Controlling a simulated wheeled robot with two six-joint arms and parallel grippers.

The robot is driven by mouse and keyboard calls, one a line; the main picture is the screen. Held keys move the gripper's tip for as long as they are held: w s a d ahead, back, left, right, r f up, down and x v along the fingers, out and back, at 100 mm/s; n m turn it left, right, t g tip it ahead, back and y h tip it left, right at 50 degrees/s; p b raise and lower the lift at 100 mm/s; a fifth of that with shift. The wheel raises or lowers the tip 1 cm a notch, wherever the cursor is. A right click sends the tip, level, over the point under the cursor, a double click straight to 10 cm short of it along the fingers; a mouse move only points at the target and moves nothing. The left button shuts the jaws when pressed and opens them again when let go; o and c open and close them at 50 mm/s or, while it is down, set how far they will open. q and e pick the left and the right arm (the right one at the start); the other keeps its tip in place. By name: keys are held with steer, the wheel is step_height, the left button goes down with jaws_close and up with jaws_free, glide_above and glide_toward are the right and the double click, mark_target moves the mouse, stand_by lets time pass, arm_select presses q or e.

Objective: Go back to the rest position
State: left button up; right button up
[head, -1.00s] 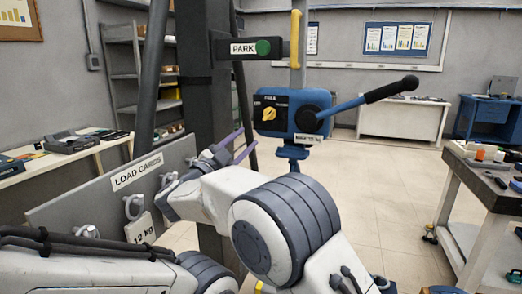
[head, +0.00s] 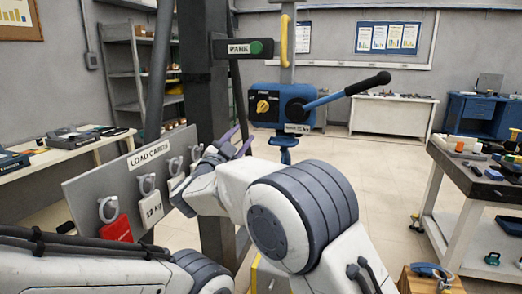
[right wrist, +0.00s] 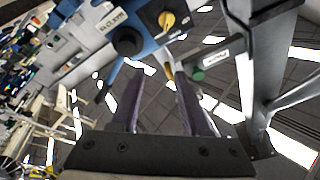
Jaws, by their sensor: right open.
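My right gripper (head: 236,143) is raised in the middle of the head view, with its two purple fingers spread and nothing between them. In the right wrist view the open fingers (right wrist: 160,76) point toward the blue head of the machine (right wrist: 145,25). That blue unit (head: 265,119), with a yellow knob (head: 262,106) and a long black-gripped lever (head: 368,84), stands behind the fingers in the head view. The fingers look apart from it. My left gripper is outside both views; only part of its arm shows at lower left.
A board marked LOAD CARDS (head: 92,190) with hanging cards, one red (head: 117,229), stands left of my right arm. A dark post (head: 200,120) carries a PARK sign (head: 238,48). A workbench (head: 470,178) is at right and a wooden box (head: 420,285) at lower right. Floor between is clear.

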steer(key=s+d+f+n+g+y, duration=0.1)
steer(key=d+f+n+g+y, duration=0.2)
steer(key=d+f+n+y, duration=0.3)
steer(key=s+d+f+n+g+y, duration=0.1)
steer(key=d+f+n+g+y, duration=0.3)
steer(key=f, duration=0.5)
steer(key=s+d+f+n+g+h, duration=0.1)
steer(key=s+d+f+g, duration=0.3)
steer(key=s, duration=0.5)
steer(key=s+d+f+g, duration=0.3)
steer(key=s+d+f, duration=0.3)
steer(key=s, duration=0.4)
steer(key=s+d+f+n+g+h, duration=0.1)
steer(key=s+d+f+g, duration=0.25)
steer(key=s+f, duration=0.4)
steer(key=s+a+r+n+g+y+p, duration=0.1)
steer(key=s+a+r+n+g+p, duration=0.1)
steer(key=s+a+r+n+p, duration=0.5)
steer(key=s+a+r+p, duration=0.1)
steer(key=s+a+r, duration=0.5)
steer(key=s+r, duration=0.2)
steer(key=shift+a+r+n, duration=0.25)
steer(key=shift+r+n, duration=0.05)
steer(key=shift+r, duration=0.15)
